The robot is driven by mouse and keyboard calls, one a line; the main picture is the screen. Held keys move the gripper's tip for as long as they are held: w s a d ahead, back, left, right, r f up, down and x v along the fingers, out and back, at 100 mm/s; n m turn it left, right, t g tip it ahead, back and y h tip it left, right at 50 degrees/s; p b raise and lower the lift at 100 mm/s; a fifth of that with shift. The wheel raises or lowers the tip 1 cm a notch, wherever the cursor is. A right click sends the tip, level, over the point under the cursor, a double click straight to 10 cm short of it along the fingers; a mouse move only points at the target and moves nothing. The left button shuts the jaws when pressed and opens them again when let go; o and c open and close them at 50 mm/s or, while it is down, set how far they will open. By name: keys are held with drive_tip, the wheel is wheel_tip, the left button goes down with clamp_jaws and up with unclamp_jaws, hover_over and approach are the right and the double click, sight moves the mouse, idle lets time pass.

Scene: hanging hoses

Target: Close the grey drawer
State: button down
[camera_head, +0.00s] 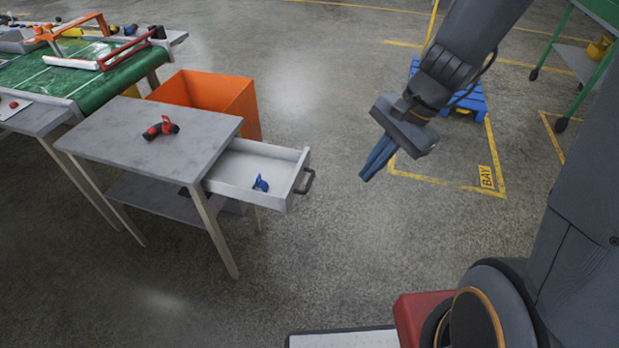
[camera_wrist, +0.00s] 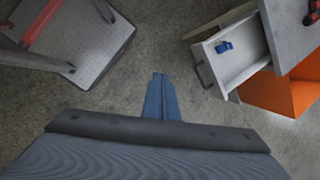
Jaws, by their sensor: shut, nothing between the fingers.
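The grey drawer (camera_head: 246,176) is pulled out of the right side of a small grey table (camera_head: 160,135). Its dark handle (camera_head: 306,181) is on the front panel, facing right. A small blue object (camera_head: 261,184) lies inside the drawer. My gripper (camera_head: 366,176) is shut and empty, in the air to the right of the handle and apart from it. In the wrist view, my gripper (camera_wrist: 159,78) shows its blue fingers together, with the open drawer (camera_wrist: 238,62) to the upper right.
A red and black object (camera_head: 160,128) lies on the tabletop. An orange bin (camera_head: 210,98) stands behind the table. A green conveyor (camera_head: 75,75) is at the left. A blue pallet (camera_head: 465,98) stands beyond my gripper. The floor right of the drawer is clear.

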drive_tip(key=w+a+f+m+y+b, duration=0.1)
drive_tip(key=w+f+m+y+b, duration=0.1)
drive_tip(key=w+f+m+b, duration=0.3)
drive_tip(key=m+t+y+b, duration=0.2)
drive_tip(key=m+t+b, duration=0.1)
drive_tip(key=m+b, duration=0.25)
approach(300, 173)
wheel_tip(300, 173, down, 3)
drive_tip(key=a, duration=0.2)
drive_tip(key=w+a+p, duration=0.1)
drive_tip(key=shift+a+f, duration=0.25)
drive_tip(key=shift+f, duration=0.1)
drive_tip(key=shift+a, duration=0.1)
